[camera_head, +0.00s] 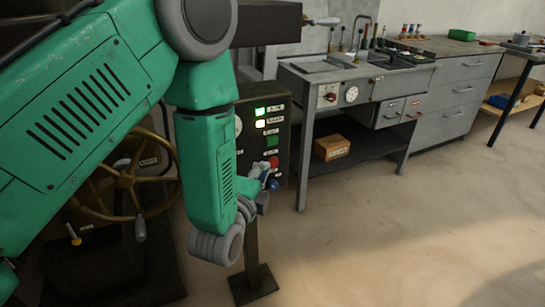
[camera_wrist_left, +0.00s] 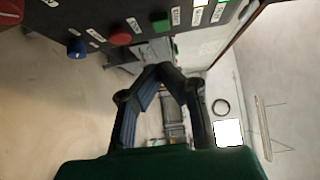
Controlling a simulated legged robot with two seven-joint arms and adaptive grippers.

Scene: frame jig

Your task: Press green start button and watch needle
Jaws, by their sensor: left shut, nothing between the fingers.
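A dark upright control panel (camera_head: 248,150) carries a green button (camera_head: 271,141), a red button (camera_head: 273,162) and a blue knob (camera_head: 272,185). In the left wrist view the green button (camera_wrist_left: 160,23) is at the top, with the red button (camera_wrist_left: 120,36) and blue knob (camera_wrist_left: 77,49) to its left. My left gripper (camera_head: 268,172) is beside the panel's lower part. In the left wrist view my left gripper (camera_wrist_left: 160,70) is shut and empty, its tips below the green button in the picture, apparently apart from it. A pale dial (camera_head: 238,127) is partly hidden by my arm; its needle is unreadable. My right gripper is not visible.
A brass handwheel (camera_head: 128,185) stands left, behind my arm. Floor at right is clear.

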